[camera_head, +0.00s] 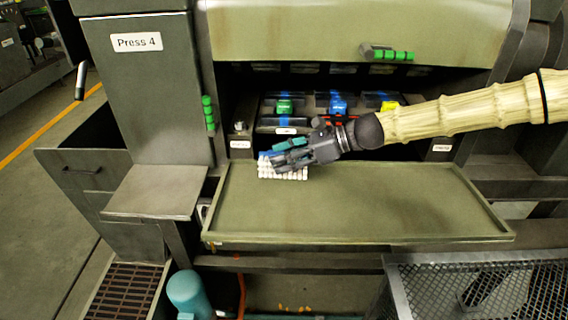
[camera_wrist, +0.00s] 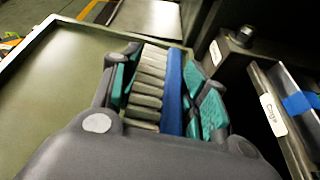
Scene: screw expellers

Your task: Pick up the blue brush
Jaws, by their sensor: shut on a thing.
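The blue brush has a blue back and a block of pale bristles. In the head view its bristles (camera_head: 283,173) show below my gripper (camera_head: 283,152), at the back left of the green tray. In the wrist view the blue back of the brush (camera_wrist: 173,92) lies between the teal-padded fingers of my gripper (camera_wrist: 163,88). The fingers are shut on the brush, one on the bristle side and one on the blue side. Part of the brush is hidden by the fingers. I cannot tell whether the brush touches the tray.
The green tray (camera_head: 360,205) is otherwise bare and has a raised rim. Behind it is a recess with dark bins holding a green item (camera_head: 284,106), a blue item (camera_head: 338,105) and a yellow item (camera_head: 389,106). A metal side shelf (camera_head: 155,191) stands at left.

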